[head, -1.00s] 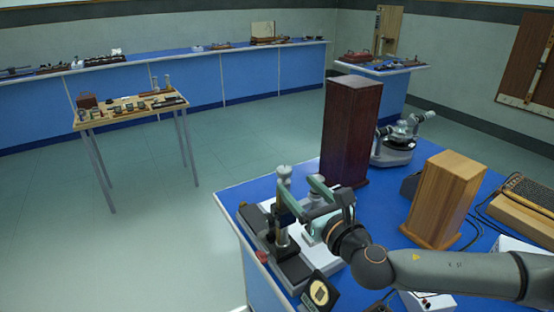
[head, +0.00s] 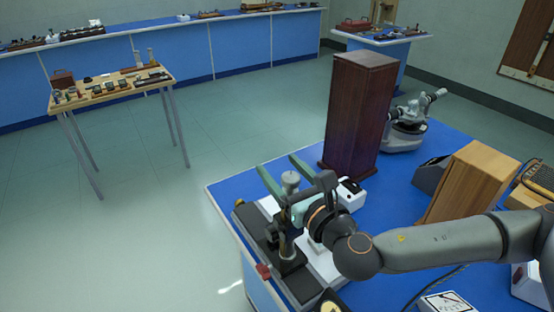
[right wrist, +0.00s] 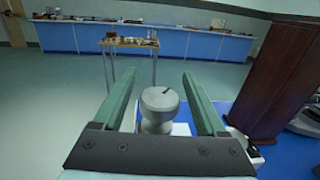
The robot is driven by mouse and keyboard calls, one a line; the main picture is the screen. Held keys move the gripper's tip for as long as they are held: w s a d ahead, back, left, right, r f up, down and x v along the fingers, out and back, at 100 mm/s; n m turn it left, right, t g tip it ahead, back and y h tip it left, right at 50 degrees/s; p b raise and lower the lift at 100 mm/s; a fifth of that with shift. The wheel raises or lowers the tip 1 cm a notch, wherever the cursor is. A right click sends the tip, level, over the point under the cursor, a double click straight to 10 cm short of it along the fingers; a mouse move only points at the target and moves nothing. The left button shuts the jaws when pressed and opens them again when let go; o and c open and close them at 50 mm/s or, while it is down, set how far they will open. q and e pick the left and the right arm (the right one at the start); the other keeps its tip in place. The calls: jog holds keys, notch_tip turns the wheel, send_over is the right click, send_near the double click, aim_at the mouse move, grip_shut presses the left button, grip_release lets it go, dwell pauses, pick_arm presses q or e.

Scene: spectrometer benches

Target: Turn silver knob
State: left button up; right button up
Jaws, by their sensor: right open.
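The silver knob (head: 290,181) tops an upright instrument with a dark base (head: 268,250) at the left corner of the blue bench. In the right wrist view the knob (right wrist: 160,100) is a round grey cap with a dark mark on its top. My right gripper (head: 281,172) is open, its two green fingers one on each side of the knob. The right wrist view shows the gripper (right wrist: 166,95) with a gap between the knob and each finger. My left gripper is not in view.
A tall dark wooden box (head: 358,115) stands behind and right of the gripper. A lighter wooden box (head: 466,185) and a grey microscope-like instrument (head: 408,125) are farther right. A small red part (head: 263,271) is at the bench's front edge.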

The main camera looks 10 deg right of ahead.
dwell(0.3)
grip_shut()
dwell(0.5)
